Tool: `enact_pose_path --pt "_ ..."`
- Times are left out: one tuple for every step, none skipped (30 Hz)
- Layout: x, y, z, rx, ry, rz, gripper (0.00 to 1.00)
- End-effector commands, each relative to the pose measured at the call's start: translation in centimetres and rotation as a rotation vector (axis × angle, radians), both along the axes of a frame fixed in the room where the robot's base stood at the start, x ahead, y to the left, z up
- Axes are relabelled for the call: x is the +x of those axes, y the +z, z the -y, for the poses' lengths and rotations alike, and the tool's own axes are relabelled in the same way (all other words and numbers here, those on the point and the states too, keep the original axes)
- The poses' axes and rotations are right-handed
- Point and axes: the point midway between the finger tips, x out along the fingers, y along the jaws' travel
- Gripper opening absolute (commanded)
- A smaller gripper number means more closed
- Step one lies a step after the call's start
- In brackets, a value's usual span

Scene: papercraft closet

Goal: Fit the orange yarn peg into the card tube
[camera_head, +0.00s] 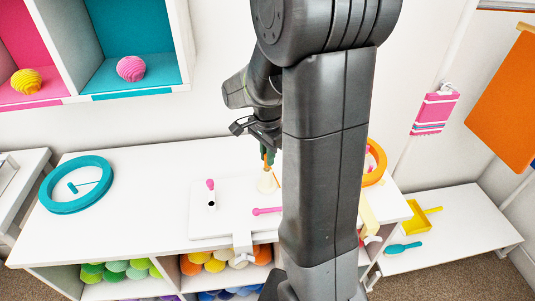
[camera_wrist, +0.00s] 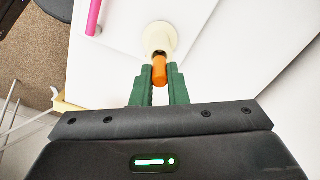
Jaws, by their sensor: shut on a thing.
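The orange yarn peg (camera_wrist: 159,70) is held between the green fingertips of my gripper (camera_wrist: 159,84) in the wrist view. In the head view my gripper (camera_head: 268,157) points down with the orange peg above the cream tube (camera_head: 267,183), which stands on a white board (camera_head: 232,222). My arm hides part of the table to the right.
A pink peg (camera_head: 266,211) lies on the board, and another pink piece stands near a small dark hole. A teal ring (camera_head: 76,185) lies at the left, an orange ring (camera_head: 375,163) at the right behind my arm.

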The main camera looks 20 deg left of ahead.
Motion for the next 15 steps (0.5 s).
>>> enact_pose_path --pt "0.0 -0.2 0.0 0.0 0.0 0.0 0.0" --pt "0.0 -0.3 0.0 -0.001 0.0 0.0 0.0" --pt "0.0 -0.4 0.0 -0.001 0.0 0.0 0.0" --pt "0.0 -0.5 0.0 -0.001 0.0 0.0 0.0" --pt "0.0 -0.5 0.0 -0.001 0.0 0.0 0.0" --pt "0.0 -0.6 0.0 -0.001 0.0 0.0 0.0" --pt "0.0 -0.7 0.0 -0.001 0.0 0.0 0.0" --pt "0.0 -0.8 0.0 0.0 0.0 0.0 0.0" --pt "0.0 -0.9 0.0 0.0 0.0 0.0 0.0" --pt "0.0 -1.0 0.0 0.0 0.0 0.0 0.0" --pt "0.0 -1.0 0.0 0.0 0.0 0.0 0.0" --pt "0.0 -1.1 0.0 0.0 0.0 0.0 0.0" --pt "0.0 -1.2 0.0 0.0 0.0 0.0 0.0" --pt "0.0 -1.3 0.0 0.0 0.0 0.0 0.0" --pt "0.0 -1.4 0.0 0.0 0.0 0.0 0.0"
